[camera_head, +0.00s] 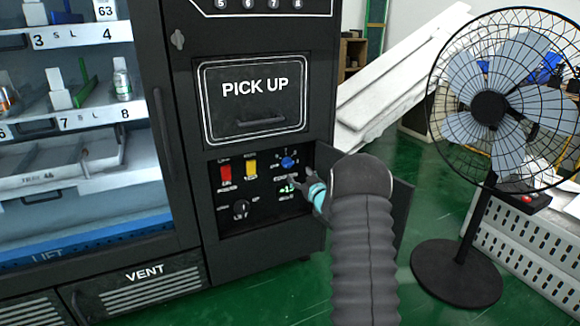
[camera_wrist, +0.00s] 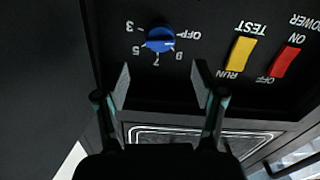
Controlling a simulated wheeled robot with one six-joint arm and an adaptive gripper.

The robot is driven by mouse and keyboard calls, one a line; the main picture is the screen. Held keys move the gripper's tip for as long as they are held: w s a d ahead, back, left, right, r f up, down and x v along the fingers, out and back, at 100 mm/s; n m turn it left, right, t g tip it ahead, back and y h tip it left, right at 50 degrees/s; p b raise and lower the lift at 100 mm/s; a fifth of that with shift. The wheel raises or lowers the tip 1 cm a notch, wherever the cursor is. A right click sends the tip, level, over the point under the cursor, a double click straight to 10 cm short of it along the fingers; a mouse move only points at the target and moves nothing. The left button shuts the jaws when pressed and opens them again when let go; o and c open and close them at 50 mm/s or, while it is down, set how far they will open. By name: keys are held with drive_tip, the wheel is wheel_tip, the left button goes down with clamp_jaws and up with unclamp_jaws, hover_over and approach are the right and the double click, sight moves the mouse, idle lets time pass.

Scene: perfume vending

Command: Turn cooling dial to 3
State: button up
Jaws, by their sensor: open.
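The blue cooling dial (camera_head: 288,162) sits at the upper right of the control panel in the vending machine's lower compartment. In the wrist view the blue dial (camera_wrist: 160,40) appears upside down, ringed by marks including OFF, 3, 5 and 7. I cannot tell exactly which mark it points at. My gripper (camera_head: 306,188) is in front of the panel, just below and right of the dial in the head view. In the wrist view my gripper (camera_wrist: 163,82) is open and empty, its fingers apart and the dial lying beyond the gap between the tips. No contact shows.
A red power switch (camera_head: 225,172) and a yellow run/test switch (camera_head: 250,168) are left of the dial. A black knob (camera_head: 241,209) is lower left. The compartment door (camera_head: 400,210) stands open at the right. A fan (camera_head: 490,107) stands further right.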

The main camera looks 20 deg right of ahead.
sight(290, 166)
drive_tip(key=w, duration=0.8)
drive_tip(key=shift+w+a+p, duration=0.2)
drive_tip(key=shift+w+p, duration=0.15)
drive_tip(key=shift+w, duration=0.05)
drive_tip(key=c, duration=1.1)
